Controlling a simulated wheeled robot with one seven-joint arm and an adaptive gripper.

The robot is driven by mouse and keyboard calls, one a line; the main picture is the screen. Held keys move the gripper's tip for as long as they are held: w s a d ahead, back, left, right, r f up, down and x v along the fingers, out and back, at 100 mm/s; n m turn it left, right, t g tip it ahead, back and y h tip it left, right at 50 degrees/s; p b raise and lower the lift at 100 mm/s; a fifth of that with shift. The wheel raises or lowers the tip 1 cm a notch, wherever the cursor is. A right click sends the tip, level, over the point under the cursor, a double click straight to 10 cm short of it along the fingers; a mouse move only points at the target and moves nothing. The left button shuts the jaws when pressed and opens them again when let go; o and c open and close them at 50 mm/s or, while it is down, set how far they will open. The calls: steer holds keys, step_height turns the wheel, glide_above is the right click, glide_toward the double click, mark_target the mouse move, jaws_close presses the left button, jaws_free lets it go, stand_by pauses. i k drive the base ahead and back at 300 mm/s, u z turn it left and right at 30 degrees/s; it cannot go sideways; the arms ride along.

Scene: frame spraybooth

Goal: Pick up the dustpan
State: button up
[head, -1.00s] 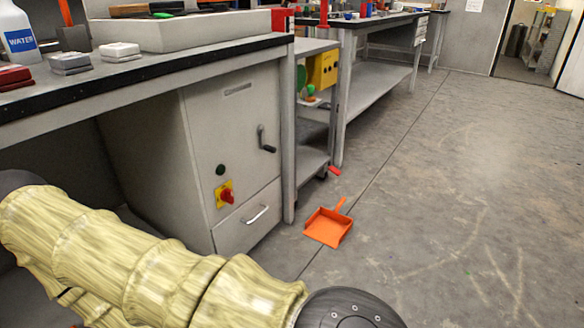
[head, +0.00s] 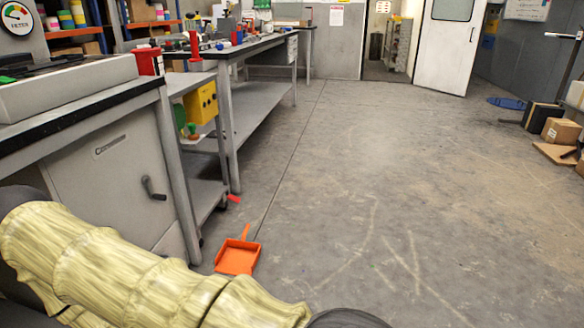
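The orange dustpan (head: 237,258) lies on the grey concrete floor, just right of the workbench legs in the head view. Its short handle points away from me, towards the upper right. My arm, in a pale yellow ribbed cover, crosses the lower left of the view in front of the dustpan. A dark rounded part of my arm shows at the bottom edge. My gripper is outside the picture.
A grey cabinet (head: 118,185) under a black-edged bench stands at the left. A wheeled cart (head: 208,196) and a long bench (head: 262,98) stand beyond it. Cardboard boxes (head: 561,131) are at the far right. The floor (head: 400,200) in the middle and right is open.

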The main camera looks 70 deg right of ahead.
mark_target(235, 258)
steer(key=z, duration=1.9)
